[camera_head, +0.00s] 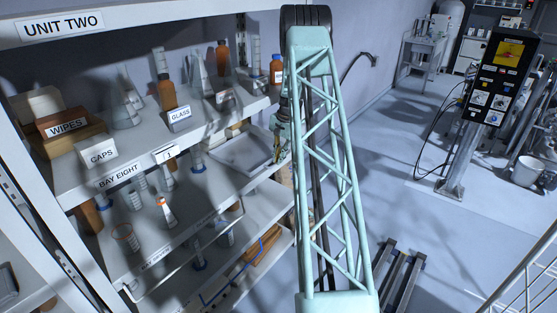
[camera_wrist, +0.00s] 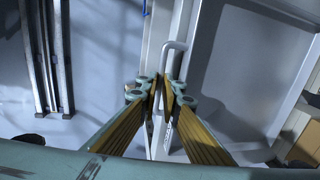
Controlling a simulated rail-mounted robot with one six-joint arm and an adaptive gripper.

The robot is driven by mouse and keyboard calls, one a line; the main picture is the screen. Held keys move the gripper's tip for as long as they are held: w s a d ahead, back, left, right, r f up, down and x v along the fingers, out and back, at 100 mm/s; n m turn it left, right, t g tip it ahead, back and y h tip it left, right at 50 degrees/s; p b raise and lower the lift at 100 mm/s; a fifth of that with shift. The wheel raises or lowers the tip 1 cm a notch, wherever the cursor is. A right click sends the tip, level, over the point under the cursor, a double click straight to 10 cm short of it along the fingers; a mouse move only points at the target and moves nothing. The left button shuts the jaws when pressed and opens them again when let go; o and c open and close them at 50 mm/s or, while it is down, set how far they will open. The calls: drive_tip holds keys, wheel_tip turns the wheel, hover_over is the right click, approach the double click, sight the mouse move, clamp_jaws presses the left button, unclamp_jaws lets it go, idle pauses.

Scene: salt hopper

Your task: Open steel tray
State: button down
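The steel tray (camera_head: 240,152) is a shallow grey open-topped tray at the right end of the shelf unit in the head view. In the wrist view its dark inside and pale rim (camera_wrist: 197,60) fill the right half. A bent grey bar handle (camera_wrist: 170,46) stands out from its front face. My gripper (camera_wrist: 162,84) has its gold-padded fingers drawn close together at the tips, with the handle bar running between them. In the head view my arm hides most of the gripper and the tray's right end.
Shelves above and below hold glassware, brown bottles (camera_head: 166,94) and labelled boxes (camera_head: 97,152). A control panel (camera_head: 497,80) on a post stands at the right, with a white bucket (camera_head: 527,171) beyond it. Open floor lies in front of the shelves, with dark metal rails (camera_head: 398,280) at the bottom.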

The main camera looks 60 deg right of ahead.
drive_tip(key=shift+s, duration=0.15)
idle(0.3)
drive_tip(key=s+a+b, duration=0.1)
drive_tip(key=s+b, duration=0.4)
drive_tip(key=s, duration=1.6)
drive_tip(key=shift+a+f, duration=0.2)
drive_tip(key=shift+f, duration=0.1)
drive_tip(key=c, duration=3)
unclamp_jaws()
drive_tip(key=shift+w, duration=0.1)
drive_tip(key=shift+o, duration=0.9)
drive_tip(key=shift+w+d+r, duration=0.1)
drive_tip(key=shift+r, duration=0.05)
drive_tip(key=shift+d, duration=0.1)
drive_tip(key=shift+r, duration=0.2)
